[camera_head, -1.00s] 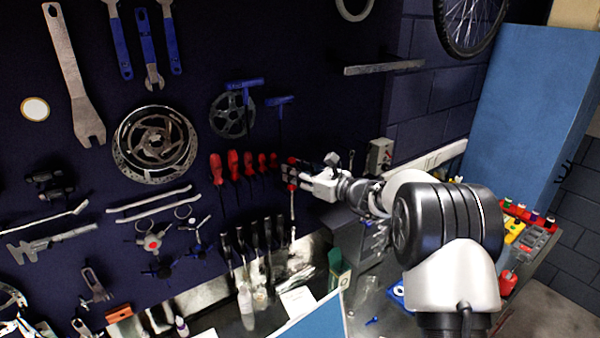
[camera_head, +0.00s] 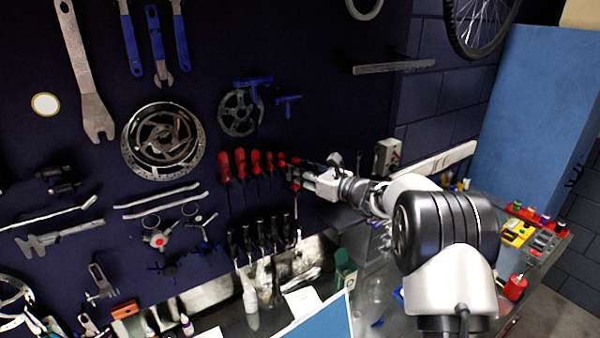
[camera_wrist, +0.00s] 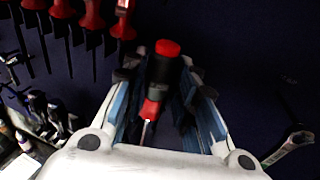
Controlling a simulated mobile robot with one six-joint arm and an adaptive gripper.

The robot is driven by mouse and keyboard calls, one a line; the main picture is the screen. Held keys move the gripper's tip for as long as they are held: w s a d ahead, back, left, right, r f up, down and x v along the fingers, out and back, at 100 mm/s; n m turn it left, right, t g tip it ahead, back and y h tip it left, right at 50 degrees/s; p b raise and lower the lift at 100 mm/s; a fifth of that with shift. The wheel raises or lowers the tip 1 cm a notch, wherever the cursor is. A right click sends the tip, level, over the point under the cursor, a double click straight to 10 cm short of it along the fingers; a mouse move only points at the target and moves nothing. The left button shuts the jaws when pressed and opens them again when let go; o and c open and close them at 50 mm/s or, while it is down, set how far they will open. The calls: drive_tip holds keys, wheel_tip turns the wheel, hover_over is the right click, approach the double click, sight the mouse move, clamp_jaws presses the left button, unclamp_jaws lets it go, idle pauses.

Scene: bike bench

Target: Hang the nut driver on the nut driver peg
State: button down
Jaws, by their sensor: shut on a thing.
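The nut driver (camera_wrist: 167,50) has a red and black handle and a thin metal shaft. In the wrist view my gripper (camera_wrist: 162,80) is shut on its handle, with the red cap showing between the fingers and the shaft pointing down. In the head view my gripper (camera_head: 298,175) is close to the dark tool board, just right of a row of red-handled screwdrivers (camera_head: 239,163). The nut driver is mostly hidden there by the fingers. I cannot make out the nut driver peg in either view, nor whether the tool touches the board.
The red-handled screwdrivers hang close on the left of the wrist view (camera_wrist: 93,18). Black-handled tools (camera_head: 262,235) hang below. Blue-handled hex keys (camera_head: 287,100) hang above. A grey box (camera_head: 387,156) is on the right. Bottles (camera_head: 249,303) stand on the bench below.

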drive_tip(key=c, duration=1.2)
unclamp_jaws()
drive_tip(key=shift+s, duration=0.1)
